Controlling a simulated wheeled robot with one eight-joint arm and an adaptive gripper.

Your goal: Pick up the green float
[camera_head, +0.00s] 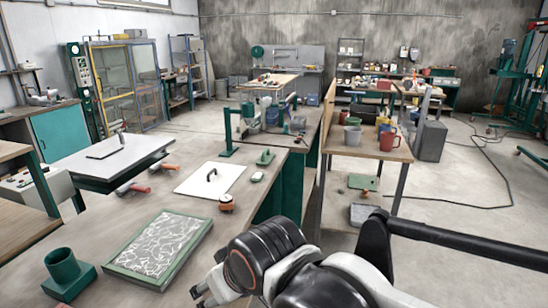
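A small green float (265,158) with a raised handle lies on the near workbench, close to its right edge and right of a white board. It looks clear of other things. My arm comes in from the lower right, and its end is at the bottom middle, well in front of the float and apart from it. A pale part that may be my gripper (207,290) shows low beside the framed panel. Its fingers are not clear, and I cannot tell whether it is open or shut.
The bench (118,207) holds a white board (210,190) with a dark handle, a small pale green item (257,176), an orange-topped round item (226,203), a green-framed fibre panel (130,267) and a green socket (63,266). A wooden table (365,150) stands right, across a gap.

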